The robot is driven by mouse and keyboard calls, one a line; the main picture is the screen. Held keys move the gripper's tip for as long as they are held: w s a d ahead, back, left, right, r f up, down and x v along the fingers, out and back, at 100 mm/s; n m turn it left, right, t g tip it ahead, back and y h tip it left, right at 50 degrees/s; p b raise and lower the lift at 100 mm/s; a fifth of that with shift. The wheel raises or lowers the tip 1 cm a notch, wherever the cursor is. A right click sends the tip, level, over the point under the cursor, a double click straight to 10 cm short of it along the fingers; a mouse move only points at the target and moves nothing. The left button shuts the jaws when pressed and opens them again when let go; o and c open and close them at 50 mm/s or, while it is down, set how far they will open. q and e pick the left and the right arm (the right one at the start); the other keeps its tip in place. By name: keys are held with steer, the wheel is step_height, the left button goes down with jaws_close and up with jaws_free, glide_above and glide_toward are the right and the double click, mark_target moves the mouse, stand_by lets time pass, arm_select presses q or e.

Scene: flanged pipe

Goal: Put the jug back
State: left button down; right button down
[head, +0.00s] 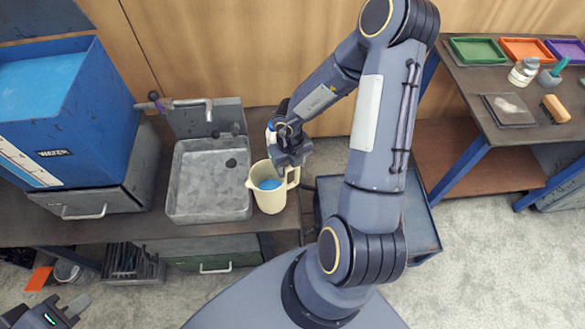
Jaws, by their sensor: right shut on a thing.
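A cream jug (271,211) with blue liquid inside stands upright at the right end of the dark bench, just right of the sink. Its handle (294,176) points up and right. My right gripper (290,166) is at the handle and shut on it. I cannot tell whether the jug's base touches the bench. My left gripper (52,313) is at the bottom left corner, away from the jug; its fingers are partly cut off and their opening is unclear.
A grey sink (182,205) with a tap (190,103) lies left of the jug. A blue water tank (98,110) stands further left.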

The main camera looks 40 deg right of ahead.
step_height(320, 180, down, 7)
steer(key=w+d, duration=0.1)
steer(key=d, duration=0.1)
steer(key=shift+w+d+r, duration=0.2)
steer(key=shift+w, duration=0.2)
steer(key=c, duration=0.6)
jaws_free()
steer(key=shift+r, duration=0.1)
